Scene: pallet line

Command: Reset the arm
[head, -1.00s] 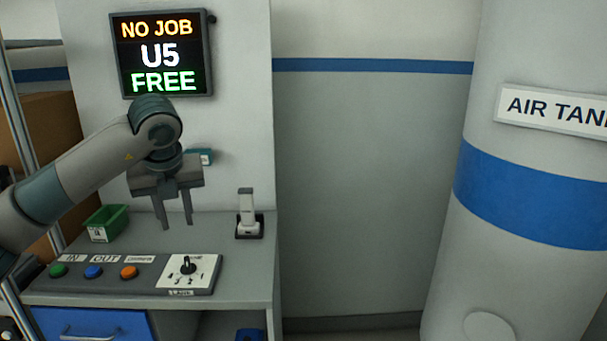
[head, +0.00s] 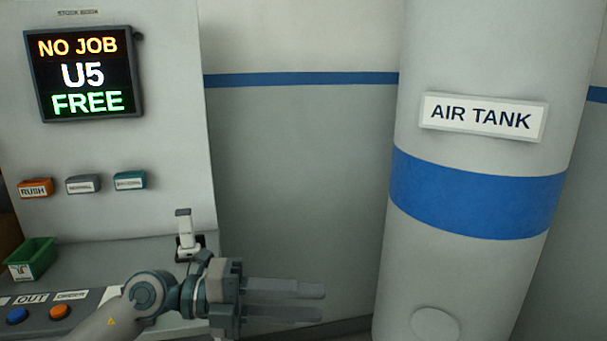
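My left gripper (head: 285,301) is at the bottom middle of the head view. Its two grey fingers point right and stand apart with nothing between them. It is in front of the right end of the desk, below a small white device in a dark holder (head: 184,238). My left arm comes in from the bottom left. My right gripper does not show.
A screen (head: 84,73) reads NO JOB, U5, FREE. Orange, grey and teal labelled boxes (head: 83,184) are on the panel below. A green bin (head: 30,259) and button console (head: 36,313) are at left. The AIR TANK (head: 480,190) stands at right.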

